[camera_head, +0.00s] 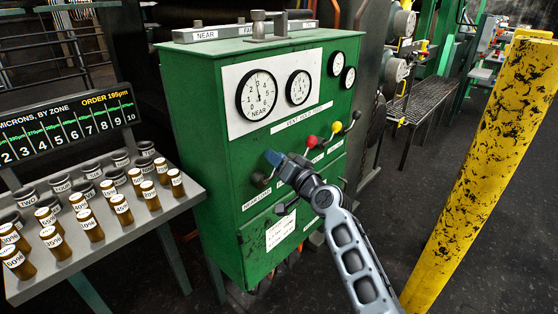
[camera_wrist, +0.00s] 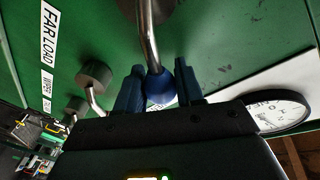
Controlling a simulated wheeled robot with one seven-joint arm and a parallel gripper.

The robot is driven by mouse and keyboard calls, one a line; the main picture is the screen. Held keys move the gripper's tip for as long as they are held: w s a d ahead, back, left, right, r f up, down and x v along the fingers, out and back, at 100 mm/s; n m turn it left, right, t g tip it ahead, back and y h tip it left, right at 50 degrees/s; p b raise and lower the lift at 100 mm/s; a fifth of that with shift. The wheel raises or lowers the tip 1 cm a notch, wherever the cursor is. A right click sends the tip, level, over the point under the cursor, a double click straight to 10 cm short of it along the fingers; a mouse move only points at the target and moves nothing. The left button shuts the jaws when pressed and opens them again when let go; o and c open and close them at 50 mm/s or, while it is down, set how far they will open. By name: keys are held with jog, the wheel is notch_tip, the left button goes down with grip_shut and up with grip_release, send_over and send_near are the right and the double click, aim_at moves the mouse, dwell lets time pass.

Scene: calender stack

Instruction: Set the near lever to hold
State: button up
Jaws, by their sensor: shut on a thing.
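The near lever has a blue ball knob (camera_wrist: 160,88) on a bent metal rod (camera_wrist: 150,38), seen in the wrist view. My gripper (camera_wrist: 159,86) is shut on this knob, one finger on each side. In the head view my gripper (camera_head: 274,159) is at the left of the lever row, on the front of the green cabinet (camera_head: 225,195). There its fingers and wrist hide most of the knob, and I cannot tell which marked position the lever is in. The label strip (camera_head: 309,115) runs above the levers.
Red (camera_head: 311,141), yellow (camera_head: 336,127) and black (camera_head: 356,115) knobs stand to the right of my gripper. Gauges (camera_head: 257,95) sit above. A sample table (camera_head: 25,285) stands left, a yellow post (camera_head: 480,170) right. Open floor lies between cabinet and post.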

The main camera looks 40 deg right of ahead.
grip_shut()
jog(key=shift+f+b, duration=0.1)
jog(key=shift+b, duration=0.3)
jog(key=shift+a+n+b, duration=0.3)
jog(key=shift+n+b, duration=0.3)
jog(key=shift+b, duration=0.3)
jog(key=n+b, duration=0.1)
jog(key=b, duration=0.1)
jog(key=a+n+b, duration=0.1)
jog(key=b, duration=0.1)
jog(key=shift+a+r+t, duration=0.1)
jog(key=shift+r+t, duration=0.15)
jog(key=shift+t, duration=0.15)
jog(key=a+n+b, duration=0.1)
jog(key=n+b, duration=0.1)
jog(key=b, duration=0.1)
jog(key=a+n+t+b, duration=0.1)
jog(key=b, duration=0.2)
jog(key=shift+s+r+n+y, duration=0.1)
jog(key=shift+r+n+y, duration=0.2)
jog(key=shift+r+n, duration=0.1)
jog(key=shift+a+r+n+b, duration=0.2)
jog(key=shift+a+n+b, duration=0.15)
jog(key=shift+n+b, duration=0.45)
